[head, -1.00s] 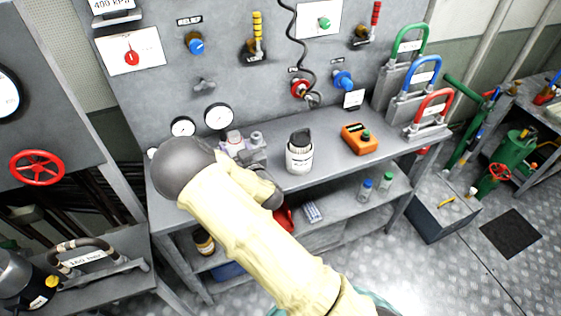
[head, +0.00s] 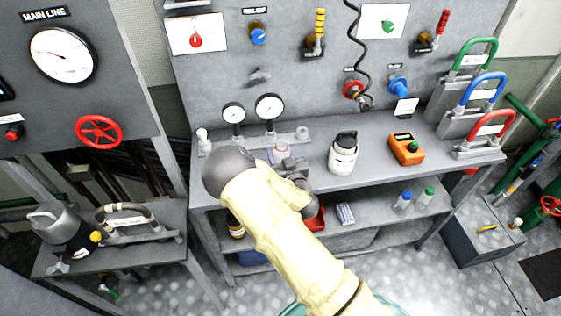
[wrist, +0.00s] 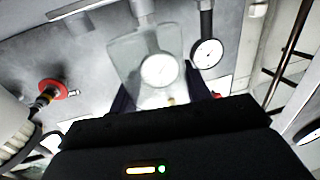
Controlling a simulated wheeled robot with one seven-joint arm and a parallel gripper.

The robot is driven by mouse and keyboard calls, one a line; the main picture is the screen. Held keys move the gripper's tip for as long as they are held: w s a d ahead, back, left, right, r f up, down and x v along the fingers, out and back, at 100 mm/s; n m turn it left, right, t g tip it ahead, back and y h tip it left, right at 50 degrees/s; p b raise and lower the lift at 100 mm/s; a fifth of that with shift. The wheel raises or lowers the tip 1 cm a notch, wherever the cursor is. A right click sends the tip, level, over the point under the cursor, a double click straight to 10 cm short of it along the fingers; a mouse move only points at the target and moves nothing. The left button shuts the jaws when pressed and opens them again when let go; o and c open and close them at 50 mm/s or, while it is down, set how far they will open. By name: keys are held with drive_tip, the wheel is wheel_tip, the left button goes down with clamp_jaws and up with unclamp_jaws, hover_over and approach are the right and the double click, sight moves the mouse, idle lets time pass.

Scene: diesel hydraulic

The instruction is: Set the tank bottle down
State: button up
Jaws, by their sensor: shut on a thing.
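A clear, see-through bottle (wrist: 145,62) is between the dark fingers of my gripper (wrist: 160,95) in the wrist view, and a gauge shows through it. I cannot tell whether the bottle's base touches the bench top (head: 376,132).
A white bottle with a black cap (head: 343,155) and an orange meter (head: 406,148) stand to the right on the bench. Two gauges (head: 270,107) rise behind the held bottle. Coloured padlock-like shackles (head: 490,125) stand at the right end. Small bottles (head: 403,201) are on the lower shelf.

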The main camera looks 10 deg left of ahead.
drive_tip(key=shift+f+p, duration=0.35)
drive_tip(key=shift+f, duration=1.75)
drive_tip(key=shift+f, duration=0.1)
drive_tip(key=o, duration=1)
drive_tip(key=shift+s+r, duration=0.1)
drive_tip(key=shift+r, duration=0.1)
drive_tip(key=b+v, duration=0.2)
drive_tip(key=v, duration=1)
drive_tip(key=shift+b, duration=0.4)
